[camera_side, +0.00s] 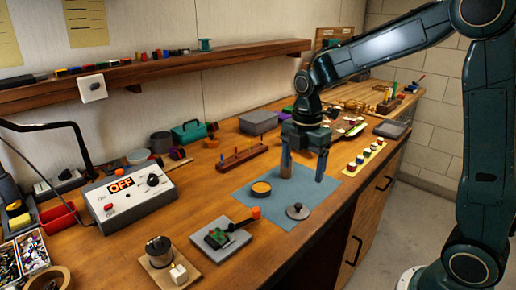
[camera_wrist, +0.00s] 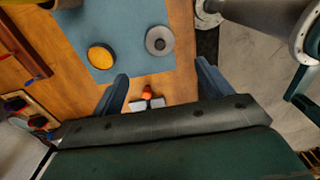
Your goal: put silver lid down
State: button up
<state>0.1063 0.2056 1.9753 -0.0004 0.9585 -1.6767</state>
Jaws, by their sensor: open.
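The silver lid (camera_side: 298,211) is a grey disc with a small knob, lying at the front edge of the blue mat (camera_side: 283,183). It also shows in the wrist view (camera_wrist: 159,40), to the right of a round yellow-topped container (camera_wrist: 101,57). That container (camera_side: 261,189) sits on the mat to the left of the lid in the side view. My gripper (camera_side: 305,174) is open and empty above the mat, its fingers spread wide and pointing down. In the wrist view both fingers of my gripper (camera_wrist: 160,85) are apart, with nothing between them.
A grey plate (camera_side: 226,243) with a green part and an orange-tipped tool lies in front of the mat. A control box (camera_side: 130,198) reading OFF stands at left. A wooden rack (camera_side: 243,156) stands behind the mat, and a yellow strip (camera_side: 364,159) with colored blocks lies to the right.

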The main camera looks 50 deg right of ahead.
jog(key=shift+r, duration=0.1)
dwell(0.5)
jog(key=s+a+r+m+t, duration=0.2)
jog(key=s+r+m, duration=0.2)
jog(key=s+m, duration=0.5)
jog(key=s+a+r+m+t, duration=0.2)
jog(key=s+r+m+t, duration=0.1)
jog(key=s+m, duration=0.6)
jog(key=shift+s+r+t, duration=0.3)
jog(key=shift+s+r, duration=0.45)
jog(key=shift+s, duration=0.05)
